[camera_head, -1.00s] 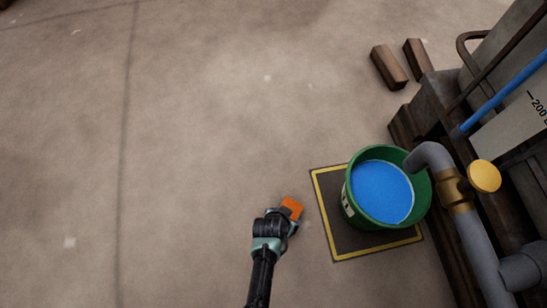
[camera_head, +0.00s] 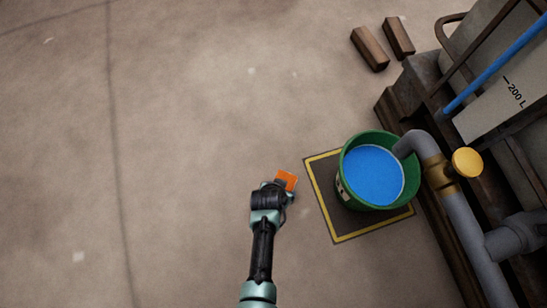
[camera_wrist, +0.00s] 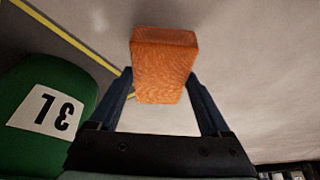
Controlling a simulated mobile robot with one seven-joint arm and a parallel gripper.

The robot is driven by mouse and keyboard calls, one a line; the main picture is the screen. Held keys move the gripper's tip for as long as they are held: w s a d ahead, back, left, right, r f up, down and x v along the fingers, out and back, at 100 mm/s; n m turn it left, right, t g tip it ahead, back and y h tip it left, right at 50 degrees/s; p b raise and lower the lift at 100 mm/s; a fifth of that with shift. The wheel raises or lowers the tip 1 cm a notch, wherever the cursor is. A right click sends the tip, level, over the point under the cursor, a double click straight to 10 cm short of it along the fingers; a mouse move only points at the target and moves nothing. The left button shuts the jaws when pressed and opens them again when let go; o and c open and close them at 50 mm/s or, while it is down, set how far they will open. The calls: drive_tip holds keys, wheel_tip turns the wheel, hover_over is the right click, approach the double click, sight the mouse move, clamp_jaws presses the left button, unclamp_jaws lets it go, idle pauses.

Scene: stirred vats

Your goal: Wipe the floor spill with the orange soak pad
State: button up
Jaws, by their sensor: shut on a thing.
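The orange soak pad (camera_head: 287,180) is in my gripper, to the left of the green bucket. In the wrist view the orange soak pad (camera_wrist: 164,62) sits between the two dark fingers. My gripper (camera_head: 279,187) is shut on it; the fingers (camera_wrist: 165,95) frame the pad from both sides. From these views I cannot tell how far the pad is from the floor. No distinct spill shows on the bare floor; small pale specks are visible.
A green bucket (camera_head: 349,198) full of blue liquid stands on a yellow-edged dark mat (camera_head: 322,200). A grey pipe (camera_head: 460,215) with a yellow cap (camera_head: 467,162) and a vat frame line the right. Wooden blocks (camera_head: 369,49) lie at upper right. The floor at left is clear.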

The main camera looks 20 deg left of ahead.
drive_tip(key=shift+r+p, duration=1.1)
drive_tip(key=shift+r, duration=0.4)
